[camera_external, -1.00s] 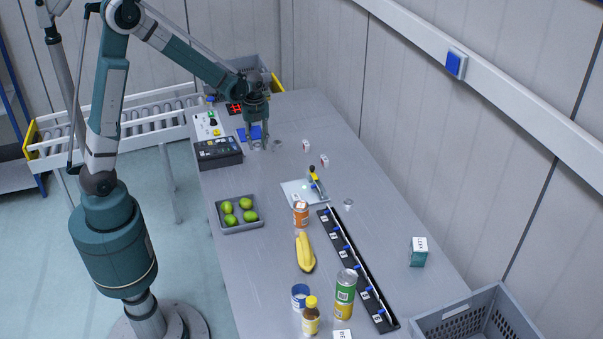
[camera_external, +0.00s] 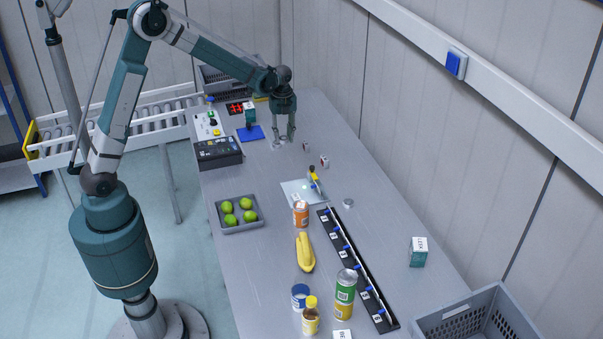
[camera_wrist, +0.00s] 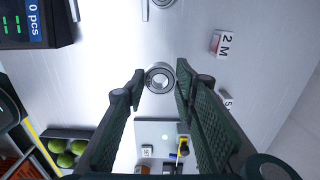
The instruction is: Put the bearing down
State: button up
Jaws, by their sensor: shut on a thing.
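My gripper (camera_external: 284,141) is low over the far part of the grey table in the external view. In the wrist view its two dark green fingers (camera_wrist: 160,76) stand on either side of a bearing (camera_wrist: 159,88), a shiny metal ring with an open centre, and are shut on it. The ring faces the camera near the fingertips. In the external view the bearing is too small to make out between the fingers. I cannot tell whether it touches the table. A second round metal part (camera_wrist: 162,3) is cut off at the top of the wrist view.
Small white labelled blocks (camera_external: 324,161) stand right of my gripper. A light plate (camera_external: 298,193) and a tray of limes (camera_external: 239,213) are nearer. Bare table (camera_external: 300,110) lies beyond.

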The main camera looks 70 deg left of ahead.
send_over(284, 160)
jog(key=shift+w+a+f, duration=0.1)
jog(key=shift+f, duration=3)
jog(key=shift+f, duration=1.9)
jog(key=shift+f+b, duration=0.1)
jog(key=shift+b, duration=0.25)
jog(key=o, duration=0.9)
